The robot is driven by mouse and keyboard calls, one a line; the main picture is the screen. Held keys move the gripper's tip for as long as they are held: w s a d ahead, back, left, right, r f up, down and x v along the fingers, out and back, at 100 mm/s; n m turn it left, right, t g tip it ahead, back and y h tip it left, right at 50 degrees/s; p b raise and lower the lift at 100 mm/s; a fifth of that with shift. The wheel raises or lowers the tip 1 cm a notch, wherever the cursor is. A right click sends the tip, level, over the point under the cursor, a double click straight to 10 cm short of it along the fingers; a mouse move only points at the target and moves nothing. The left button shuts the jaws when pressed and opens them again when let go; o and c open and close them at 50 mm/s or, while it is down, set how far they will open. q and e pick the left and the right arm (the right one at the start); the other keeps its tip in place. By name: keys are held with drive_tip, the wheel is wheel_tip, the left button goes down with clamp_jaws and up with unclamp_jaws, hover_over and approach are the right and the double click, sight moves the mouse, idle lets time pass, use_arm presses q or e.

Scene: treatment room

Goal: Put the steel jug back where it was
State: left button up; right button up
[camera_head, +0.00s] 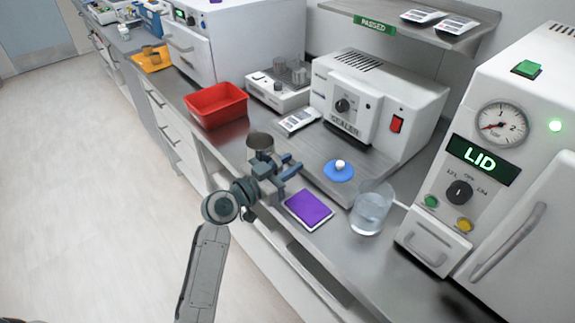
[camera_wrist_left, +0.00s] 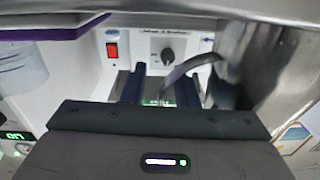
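The steel jug (camera_head: 260,143) is at the counter's front edge, left of the sealer, in the head view. Its lower part is partly hidden by my arm. In the left wrist view, the jug's shiny wall (camera_wrist_left: 275,60) fills the right side, and its curved handle (camera_wrist_left: 188,67) reaches toward the fingers. My left gripper (camera_head: 291,171) is beside the jug, with its two blue fingers apart. The fingers also show spread in the left wrist view (camera_wrist_left: 160,90), with the handle's end near the gap; I see no grip on it. My right gripper is out of view.
A red bin (camera_head: 216,104) stands left of the jug. A purple pad (camera_head: 308,208), a clear beaker (camera_head: 371,210) and a blue disc with a white knob (camera_head: 339,172) are to the right. The sealer (camera_head: 375,105) stands behind; the LID machine (camera_head: 505,170) is far right.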

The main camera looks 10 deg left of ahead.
sight(276, 174)
use_arm(q)
drive_tip(key=shift+r, duration=0.15)
drive_tip(key=shift+s+a, duration=0.15)
drive_tip(key=v, duration=0.3)
drive_tip(key=shift+s+b, duration=0.15)
drive_tip(key=shift+b, duration=0.25)
drive_tip(key=b+v, duration=0.1)
drive_tip(key=v, duration=0.7)
drive_tip(key=shift+a+b, duration=0.15)
drive_tip(key=shift+b, duration=0.25)
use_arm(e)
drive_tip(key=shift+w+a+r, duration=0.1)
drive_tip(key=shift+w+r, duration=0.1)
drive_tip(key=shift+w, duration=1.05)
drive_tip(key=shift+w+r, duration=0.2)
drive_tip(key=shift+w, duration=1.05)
use_arm(q)
drive_tip(key=shift+s, duration=0.1)
